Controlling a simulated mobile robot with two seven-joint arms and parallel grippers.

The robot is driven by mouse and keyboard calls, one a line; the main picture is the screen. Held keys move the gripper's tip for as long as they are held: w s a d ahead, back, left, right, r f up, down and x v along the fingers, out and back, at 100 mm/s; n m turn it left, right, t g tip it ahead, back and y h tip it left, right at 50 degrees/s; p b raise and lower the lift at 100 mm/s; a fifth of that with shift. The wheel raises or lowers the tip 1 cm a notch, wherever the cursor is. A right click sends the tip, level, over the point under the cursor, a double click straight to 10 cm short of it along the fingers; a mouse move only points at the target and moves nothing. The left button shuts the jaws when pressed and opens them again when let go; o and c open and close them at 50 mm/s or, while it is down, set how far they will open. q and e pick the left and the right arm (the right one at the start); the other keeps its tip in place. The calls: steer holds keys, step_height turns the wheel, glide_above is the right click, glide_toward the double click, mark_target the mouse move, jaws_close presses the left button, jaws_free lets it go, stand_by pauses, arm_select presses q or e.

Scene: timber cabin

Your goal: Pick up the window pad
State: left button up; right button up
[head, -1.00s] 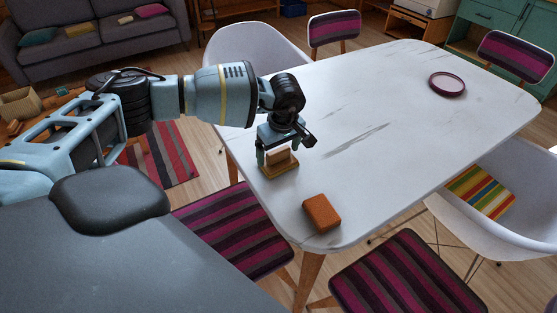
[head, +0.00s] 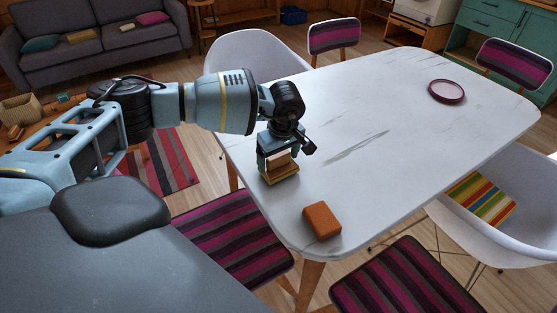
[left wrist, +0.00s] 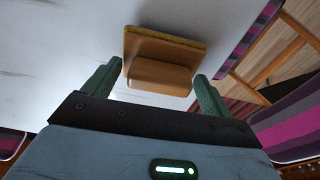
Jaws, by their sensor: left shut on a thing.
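The window pad (head: 284,177), a wooden block handle on a flat board with a yellowish pad face, is at the near left edge of the white table. My left gripper (head: 279,160) is above it, with its fingers on both sides of the handle, shut on it. In the left wrist view the pad (left wrist: 160,75) shows between the two green fingertips (left wrist: 153,85). I cannot tell whether its face touches the table or is slightly above it. My right gripper is not in view.
An orange-brown block (head: 322,221) lies close by on the table (head: 380,110). A dark red round dish (head: 446,91) is at the far right. Striped chairs (head: 232,228) and white chairs (head: 505,225) surround the table. Its middle is clear.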

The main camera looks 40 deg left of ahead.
arm_select(q)
steer(key=r, duration=0.2)
steer(key=s, duration=0.1)
steer(key=shift+a+r, duration=0.25)
steer(key=shift+r, duration=0.15)
steer(key=s+a, duration=0.2)
steer(key=s, duration=0.5)
steer(key=s+a+r, duration=0.1)
steer(key=s+a, duration=0.2)
steer(key=s, duration=0.4)
steer(key=shift+a+r, duration=0.2)
steer(key=shift+a, duration=0.1)
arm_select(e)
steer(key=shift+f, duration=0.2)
arm_select(q)
steer(key=shift+w, duration=0.1)
